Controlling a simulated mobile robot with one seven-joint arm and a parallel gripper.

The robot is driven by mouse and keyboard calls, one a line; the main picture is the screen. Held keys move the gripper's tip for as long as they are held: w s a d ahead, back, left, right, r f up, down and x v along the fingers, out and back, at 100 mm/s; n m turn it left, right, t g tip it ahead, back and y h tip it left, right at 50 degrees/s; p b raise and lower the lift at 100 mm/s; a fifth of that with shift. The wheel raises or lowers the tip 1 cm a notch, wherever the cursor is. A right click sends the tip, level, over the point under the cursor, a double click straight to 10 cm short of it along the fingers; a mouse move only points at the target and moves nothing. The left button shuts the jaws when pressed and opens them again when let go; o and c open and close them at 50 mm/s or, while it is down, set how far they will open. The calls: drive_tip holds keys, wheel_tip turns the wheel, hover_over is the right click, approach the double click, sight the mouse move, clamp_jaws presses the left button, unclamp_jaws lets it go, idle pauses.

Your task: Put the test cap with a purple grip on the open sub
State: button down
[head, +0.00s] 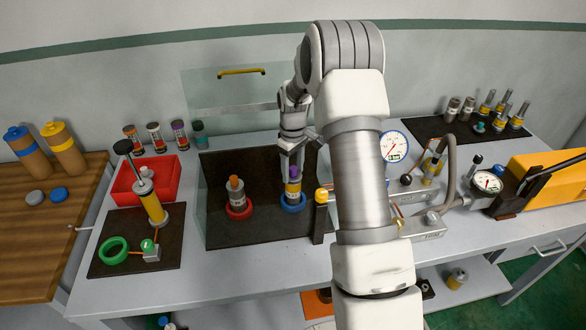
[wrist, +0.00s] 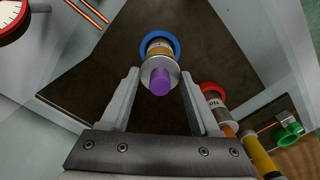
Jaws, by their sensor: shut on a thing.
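The test cap with a purple grip (wrist: 160,80) is between my gripper's (wrist: 160,76) two fingers, its grey disc facing the wrist camera behind the purple knob. In the head view my gripper (head: 292,152) points down, shut on the cap (head: 294,172). Directly below the cap is a sub with a yellow band (head: 293,190) standing in a blue ring (head: 292,205). The cap lines up with this sub; whether it is seated or just above cannot be told. A second sub with an orange top (head: 236,187) stands in a red ring (head: 239,211) to the left.
Both rings sit on a dark mat (head: 262,238). A yellow-topped post (head: 321,197) stands close on the right, near gauges and fittings. A red tray (head: 128,190) and a yellow hand pump (head: 153,207) are left. Several small jars (head: 180,132) line the back.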

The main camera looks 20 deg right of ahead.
sight(293, 168)
drive_tip(key=shift+f, duration=0.45)
drive_tip(key=shift+c, duration=0.2)
unclamp_jaws()
drive_tip(key=shift+r, duration=0.1)
wheel_tip(293, 168, up, 17)
drive_tip(key=b, duration=0.1)
drive_tip(key=shift+r, duration=0.2)
